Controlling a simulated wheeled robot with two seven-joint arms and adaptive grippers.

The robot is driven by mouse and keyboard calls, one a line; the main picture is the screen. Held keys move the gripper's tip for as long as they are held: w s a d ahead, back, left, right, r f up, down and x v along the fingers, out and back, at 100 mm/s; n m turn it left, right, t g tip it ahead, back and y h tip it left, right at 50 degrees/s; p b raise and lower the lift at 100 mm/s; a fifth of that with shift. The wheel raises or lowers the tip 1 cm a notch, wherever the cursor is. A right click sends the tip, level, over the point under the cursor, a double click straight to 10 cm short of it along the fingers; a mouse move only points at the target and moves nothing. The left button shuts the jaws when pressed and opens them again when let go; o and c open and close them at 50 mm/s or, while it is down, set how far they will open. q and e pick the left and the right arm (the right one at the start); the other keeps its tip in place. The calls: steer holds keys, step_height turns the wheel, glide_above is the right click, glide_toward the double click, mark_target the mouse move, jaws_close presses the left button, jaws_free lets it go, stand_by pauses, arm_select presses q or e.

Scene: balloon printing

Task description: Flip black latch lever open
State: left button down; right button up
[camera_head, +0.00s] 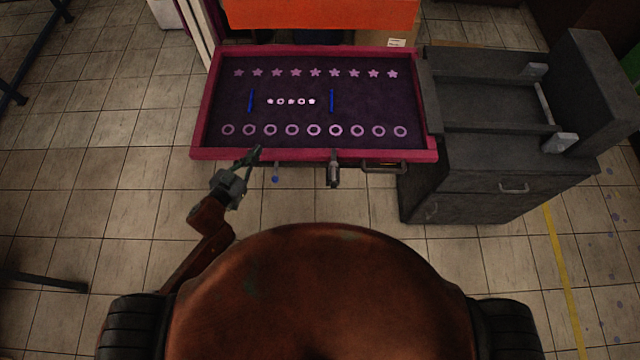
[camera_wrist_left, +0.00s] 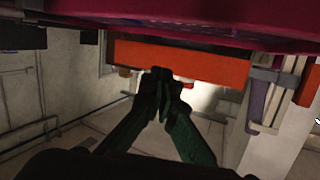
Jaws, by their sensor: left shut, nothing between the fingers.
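My left gripper (camera_head: 259,151) is shut and empty. Its fingertips are at the front edge of the magenta-rimmed table (camera_head: 300,154), left of its middle; I cannot tell whether they touch it. A short dark grey lever-like part (camera_head: 333,170) sticks out from the front edge, to the right of the gripper. It may be the latch lever, but it is too small to tell its state. In the left wrist view, the closed fingers (camera_wrist_left: 160,82) point at an orange bar (camera_wrist_left: 195,62) under the magenta edge. My right gripper is not in view.
The dark table top carries pink stars, rings and two blue bars (camera_head: 250,101). A small blue knob (camera_head: 275,179) hangs below the front edge. A dark handle (camera_head: 385,167) is farther right. A grey drawer cabinet (camera_head: 500,190) stands on the right. The tiled floor at left is mostly clear.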

arm_select(q)
steer(key=s+d+m+g+h, duration=0.3)
steer(key=d+m+g+h, duration=0.15)
steer(key=d+h, duration=0.25)
steer(key=s+f+m+g+h, duration=0.2)
steer(key=s+f+m+g, duration=0.1)
steer(key=s+m+g, duration=0.2)
steer(key=s+g, duration=0.2)
steer(key=s, duration=0.1)
steer(key=shift+a, duration=0.15)
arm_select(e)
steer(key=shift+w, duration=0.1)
arm_select(q)
glide_toward(334, 168)
steer(key=s+d+f, duration=0.1)
steer(key=s+d, duration=0.3)
steer(key=s, duration=0.1)
steer(key=shift+w+d+f+p, duration=0.1)
steer(key=shift+d+f+p, duration=0.1)
steer(key=shift+d, duration=0.15)
steer(key=shift+w+d+f+p, duration=0.15)
steer(key=shift+d+p, duration=0.05)
steer(key=shift+d, duration=0.15)
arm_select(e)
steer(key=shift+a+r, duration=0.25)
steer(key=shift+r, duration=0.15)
